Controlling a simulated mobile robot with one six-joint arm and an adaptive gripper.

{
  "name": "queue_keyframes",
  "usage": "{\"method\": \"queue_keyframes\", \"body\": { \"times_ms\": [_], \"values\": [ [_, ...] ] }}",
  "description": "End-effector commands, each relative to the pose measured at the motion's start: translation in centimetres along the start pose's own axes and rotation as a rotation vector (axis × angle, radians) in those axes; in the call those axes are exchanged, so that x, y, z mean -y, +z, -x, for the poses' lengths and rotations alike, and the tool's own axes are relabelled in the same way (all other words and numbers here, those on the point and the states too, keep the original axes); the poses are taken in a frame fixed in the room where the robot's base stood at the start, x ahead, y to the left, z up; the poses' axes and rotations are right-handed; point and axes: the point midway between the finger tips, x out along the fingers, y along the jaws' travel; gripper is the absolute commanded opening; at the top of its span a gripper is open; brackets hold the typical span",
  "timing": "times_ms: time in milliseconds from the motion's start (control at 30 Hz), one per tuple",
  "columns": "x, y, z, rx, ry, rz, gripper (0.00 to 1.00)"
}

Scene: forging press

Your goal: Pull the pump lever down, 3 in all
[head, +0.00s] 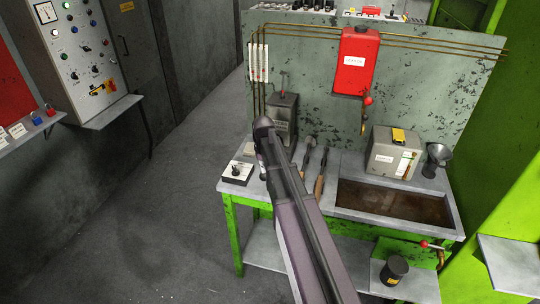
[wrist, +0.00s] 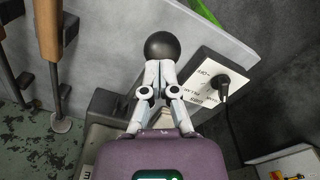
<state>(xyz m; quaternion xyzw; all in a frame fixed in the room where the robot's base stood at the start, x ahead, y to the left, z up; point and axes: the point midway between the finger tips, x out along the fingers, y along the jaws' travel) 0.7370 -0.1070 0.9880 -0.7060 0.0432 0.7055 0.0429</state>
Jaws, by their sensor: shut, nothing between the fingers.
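A black ball knob (wrist: 170,46), which I take to be the pump lever's end, shows in the wrist view just at the tips of my gripper (wrist: 160,66). The pale fingers are together and hold nothing. They meet or nearly meet the ball; I cannot tell if they touch it. The lever's bar is hidden behind the fingers. In the head view my arm crosses the bench and hides most of this spot. A grey labelled box (head: 283,120), probably the pump, stands behind my arm's end.
A white dial box (head: 237,173) with a cable lies left on the bench, and two wooden-handled tools (head: 320,186) lie right. A red box (head: 359,62) hangs on the back panel. A grey box (head: 391,158) and a sunken tray (head: 450,212) are further right. The floor at left is clear.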

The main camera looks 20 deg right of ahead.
Motion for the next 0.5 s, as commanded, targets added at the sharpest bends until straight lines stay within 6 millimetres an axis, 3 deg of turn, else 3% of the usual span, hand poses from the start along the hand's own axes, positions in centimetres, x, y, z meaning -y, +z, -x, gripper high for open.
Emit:
{"method": "queue_keyframes", "body": {
  "times_ms": [500],
  "values": [
    [-0.4, -0.7, 4.8, 0.001, -0.001, 0.0, 0.0]
  ]
}}
